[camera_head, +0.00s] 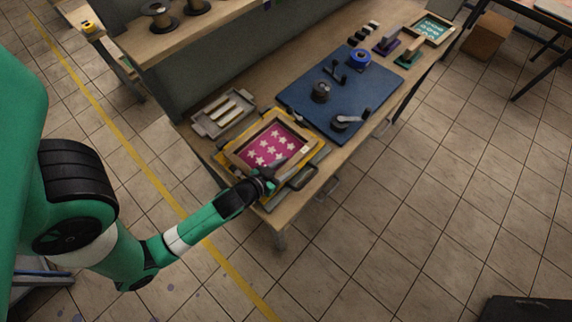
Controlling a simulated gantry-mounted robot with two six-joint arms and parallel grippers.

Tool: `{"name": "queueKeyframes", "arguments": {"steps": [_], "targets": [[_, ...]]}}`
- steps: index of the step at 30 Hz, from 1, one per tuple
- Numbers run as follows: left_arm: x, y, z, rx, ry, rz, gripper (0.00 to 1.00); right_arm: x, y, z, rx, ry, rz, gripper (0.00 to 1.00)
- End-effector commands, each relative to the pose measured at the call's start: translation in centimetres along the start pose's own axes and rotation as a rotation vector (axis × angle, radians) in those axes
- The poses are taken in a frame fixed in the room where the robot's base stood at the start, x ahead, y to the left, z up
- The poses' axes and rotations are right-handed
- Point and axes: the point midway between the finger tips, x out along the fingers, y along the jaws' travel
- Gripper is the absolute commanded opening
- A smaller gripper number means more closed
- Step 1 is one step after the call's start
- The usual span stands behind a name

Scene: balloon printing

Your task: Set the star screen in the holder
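The star screen (268,149) has a wooden frame around a pink mesh with white stars. It lies at the near left end of the workbench, over a yellow-edged board. I cannot make out which part is the holder. My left gripper (276,172) is at the frame's lower right edge. Its fingers are too small and dark to tell whether they are open, or whether they touch the frame. My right gripper is not in view.
A grey tray (200,127) with pale bars sits left of the screen. A teal screen (431,29) lies at the far end. Open tiled floor is to the right.

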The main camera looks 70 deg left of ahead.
Motion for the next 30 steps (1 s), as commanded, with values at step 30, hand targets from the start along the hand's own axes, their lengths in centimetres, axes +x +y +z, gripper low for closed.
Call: {"name": "queueKeyframes", "arguments": {"steps": [30], "targets": [[-11.4, 0.3, -0.5, 0.01, -0.008, 0.01, 0.61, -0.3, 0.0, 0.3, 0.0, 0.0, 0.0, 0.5]]}}
